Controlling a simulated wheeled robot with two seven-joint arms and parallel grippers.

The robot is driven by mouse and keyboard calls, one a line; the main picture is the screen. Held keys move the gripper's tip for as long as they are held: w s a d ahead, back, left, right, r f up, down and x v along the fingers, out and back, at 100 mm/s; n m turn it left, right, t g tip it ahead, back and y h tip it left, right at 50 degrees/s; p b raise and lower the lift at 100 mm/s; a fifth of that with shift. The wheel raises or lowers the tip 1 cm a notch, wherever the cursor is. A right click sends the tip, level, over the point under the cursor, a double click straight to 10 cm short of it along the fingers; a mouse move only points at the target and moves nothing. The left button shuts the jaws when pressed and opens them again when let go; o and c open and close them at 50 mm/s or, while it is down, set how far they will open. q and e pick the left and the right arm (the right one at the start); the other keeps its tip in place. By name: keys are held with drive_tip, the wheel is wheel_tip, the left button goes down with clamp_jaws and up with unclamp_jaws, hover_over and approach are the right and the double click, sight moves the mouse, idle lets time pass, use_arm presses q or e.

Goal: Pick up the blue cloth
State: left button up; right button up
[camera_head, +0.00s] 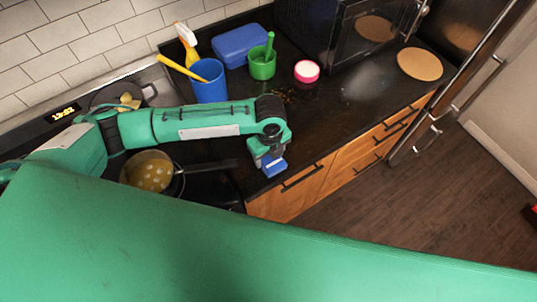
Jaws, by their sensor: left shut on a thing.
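The blue cloth (275,169) shows as a small blue patch at the tip of my left gripper (269,158), near the front edge of the counter. My left gripper points down and is shut on the cloth. The fingers hide part of the cloth, and I cannot tell whether it touches the counter. My right gripper is not in view.
A pan (151,171) with yellowish food sits on the stove under my left arm. Behind the arm stand a blue cup (209,84), a green cup (262,66), a blue box (240,45) and a pink-rimmed container (307,71). A round board (420,64) lies right; mid-counter is mostly clear.

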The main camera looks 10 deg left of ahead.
sight(269, 156)
use_arm(q)
drive_tip(key=shift+r, duration=0.1)
wheel_tip(269, 156, up, 20)
drive_tip(key=b, duration=0.4)
